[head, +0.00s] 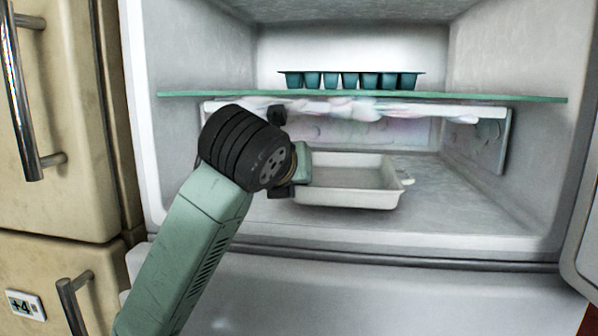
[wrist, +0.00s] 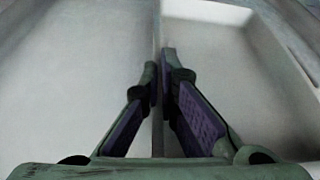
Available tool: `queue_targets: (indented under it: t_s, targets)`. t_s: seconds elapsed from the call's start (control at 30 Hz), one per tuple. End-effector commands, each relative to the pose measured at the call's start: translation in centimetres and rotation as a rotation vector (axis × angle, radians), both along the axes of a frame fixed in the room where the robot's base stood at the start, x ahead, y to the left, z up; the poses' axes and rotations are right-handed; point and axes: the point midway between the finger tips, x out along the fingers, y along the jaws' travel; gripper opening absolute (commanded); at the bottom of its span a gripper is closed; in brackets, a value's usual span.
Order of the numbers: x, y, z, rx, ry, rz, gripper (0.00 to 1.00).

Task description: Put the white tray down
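The white tray (head: 352,197) is a shallow rectangular tray in the freezer's lower space, below the glass shelf. It looks level and empty, and I cannot tell whether its underside touches the freezer floor (head: 455,215). My gripper (head: 301,168) is at the tray's left side, its fingers mostly hidden behind my wrist in the head view. In the wrist view, the two fingers of my gripper (wrist: 162,85) are closed on either side of the tray's thin wall, with the tray's inside (wrist: 210,55) to the right.
A green-edged glass shelf (head: 480,97) spans the freezer above the tray, with frost and a white frame under it. A teal ice-cube tray (head: 350,80) stands on the shelf. Freezer walls close both sides. Bare floor lies right of the tray.

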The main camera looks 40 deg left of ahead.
Motion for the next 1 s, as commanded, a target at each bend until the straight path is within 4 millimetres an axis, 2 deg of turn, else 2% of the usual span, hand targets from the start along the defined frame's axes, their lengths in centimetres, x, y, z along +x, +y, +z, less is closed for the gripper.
queue_targets:
  t_s: [0.07,0.23,0.7,1.0]
  targets:
    - [1.4,0.6,0.3,-0.002,0.001,-0.002,0.00]
    - [1.0,0.6,-1.3,0.000,-0.001,0.001,0.00]
    - [1.0,0.5,-2.1,0.001,-0.001,0.001,0.00]
    - [1.0,0.5,-1.9,0.000,0.000,0.001,0.21]
